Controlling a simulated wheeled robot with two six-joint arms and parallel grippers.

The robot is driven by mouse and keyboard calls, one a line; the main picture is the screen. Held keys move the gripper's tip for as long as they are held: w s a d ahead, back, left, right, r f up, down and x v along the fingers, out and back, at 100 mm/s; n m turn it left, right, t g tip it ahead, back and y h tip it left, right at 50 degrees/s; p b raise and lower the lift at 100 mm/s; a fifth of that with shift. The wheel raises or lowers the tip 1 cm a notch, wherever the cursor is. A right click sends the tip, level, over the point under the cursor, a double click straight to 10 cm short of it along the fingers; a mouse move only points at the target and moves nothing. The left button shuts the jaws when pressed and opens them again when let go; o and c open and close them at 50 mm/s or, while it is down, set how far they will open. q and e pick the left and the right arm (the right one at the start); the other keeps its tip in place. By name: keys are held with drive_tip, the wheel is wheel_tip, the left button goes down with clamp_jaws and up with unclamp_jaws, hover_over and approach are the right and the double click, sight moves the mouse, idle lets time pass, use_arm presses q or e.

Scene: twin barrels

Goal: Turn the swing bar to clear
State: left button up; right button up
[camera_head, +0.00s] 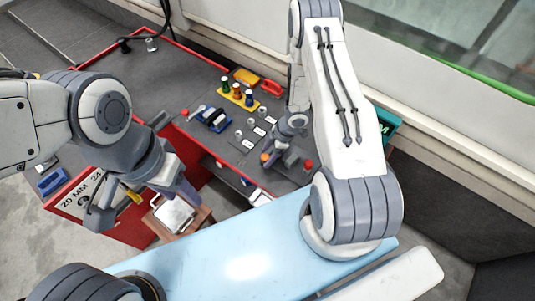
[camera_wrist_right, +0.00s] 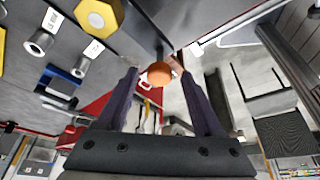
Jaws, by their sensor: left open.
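An orange ball knob (camera_wrist_right: 159,73) shows in the right wrist view, with a short dark stem behind it. I take it for the swing bar's handle; the bar itself is hard to tell from the dark grey bench. The knob also shows in the head view (camera_head: 265,157), at the bench's near edge. My right gripper (camera_wrist_right: 161,78) is open, with its two fingers on either side of the knob and gaps visible between. In the head view my right gripper (camera_head: 276,147) reaches down there. My left gripper (camera_head: 143,207) is open at the lower left, away from the knob.
A red knob (camera_head: 308,165) stands right of my right gripper. The grey bench (camera_head: 215,95) carries a yellow rack (camera_head: 238,96), a blue holder (camera_head: 212,118) and several labelled sockets. A red bin (camera_head: 75,204) is left.

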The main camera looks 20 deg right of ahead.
drive_tip(key=shift+r, duration=0.1)
drive_tip(key=shift+d+r, duration=0.2)
drive_tip(key=shift+r, duration=0.15)
drive_tip(key=v, duration=0.9)
drive_tip(key=shift+r, duration=0.2)
drive_tip(key=shift+d, duration=0.15)
